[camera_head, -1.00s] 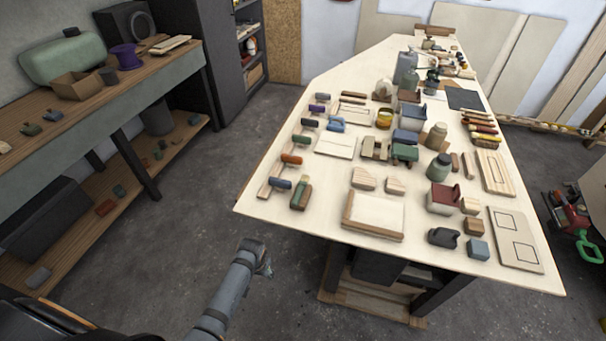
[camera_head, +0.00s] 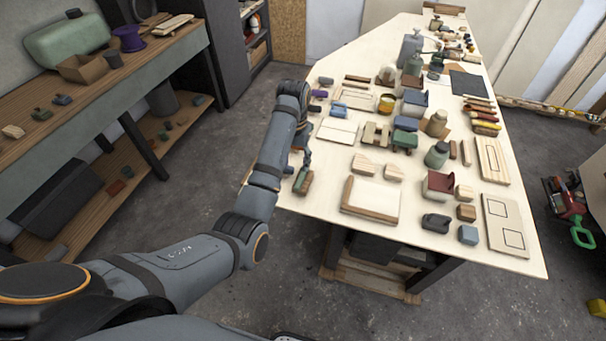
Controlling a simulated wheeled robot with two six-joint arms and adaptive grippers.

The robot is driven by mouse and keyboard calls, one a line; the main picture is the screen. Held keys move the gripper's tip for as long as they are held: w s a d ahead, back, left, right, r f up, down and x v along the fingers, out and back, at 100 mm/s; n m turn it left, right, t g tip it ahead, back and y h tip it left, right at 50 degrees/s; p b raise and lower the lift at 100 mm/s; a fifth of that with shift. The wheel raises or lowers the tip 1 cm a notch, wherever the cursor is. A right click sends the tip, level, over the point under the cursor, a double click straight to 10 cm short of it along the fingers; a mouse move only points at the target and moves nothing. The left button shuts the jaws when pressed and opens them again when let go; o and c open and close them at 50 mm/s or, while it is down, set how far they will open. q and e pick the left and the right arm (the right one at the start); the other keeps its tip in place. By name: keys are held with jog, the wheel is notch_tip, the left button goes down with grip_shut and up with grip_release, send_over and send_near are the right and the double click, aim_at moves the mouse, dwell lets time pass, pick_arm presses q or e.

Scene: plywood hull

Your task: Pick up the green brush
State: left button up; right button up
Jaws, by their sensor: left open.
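The green brush (camera_head: 303,181), with a brown body and a green part, lies near the left edge of the plywood table. My left arm reaches in over the table's left edge and bends down at its wrist. My left gripper (camera_head: 306,161) is open and points down just above the far end of the brush. It is small in the picture, and I cannot tell whether the fingers touch the brush. My right gripper is not in view.
A wood-framed white tray (camera_head: 371,198) lies right of the brush. My left arm hides much of the row of coloured handles along the left edge; a purple one (camera_head: 319,94) shows. Blocks, jars and tools crowd the table's middle. A workbench (camera_head: 165,62) stands at left.

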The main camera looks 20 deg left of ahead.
aim_at(298, 185)
pick_arm(q)
notch_tip(298, 185, down, 3)
jog(key=shift+a+r+b, duration=0.1)
jog(key=shift+r+b, duration=0.05)
jog(key=shift+b, duration=1)
notch_tip(298, 185, down, 2)
jog(key=shift+f, duration=0.1)
jog(key=shift+w+f, duration=0.1)
jog(key=shift+f, duration=0.25)
jog(key=f, duration=0.1)
jog(key=f+p, duration=0.1)
jog(key=f, duration=0.1)
jog(key=f+p, duration=0.1)
jog(key=shift+w+d+f, duration=0.1)
jog(key=shift+d+f, duration=0.2)
jog(key=shift+f, duration=0.2)
grip_shut()
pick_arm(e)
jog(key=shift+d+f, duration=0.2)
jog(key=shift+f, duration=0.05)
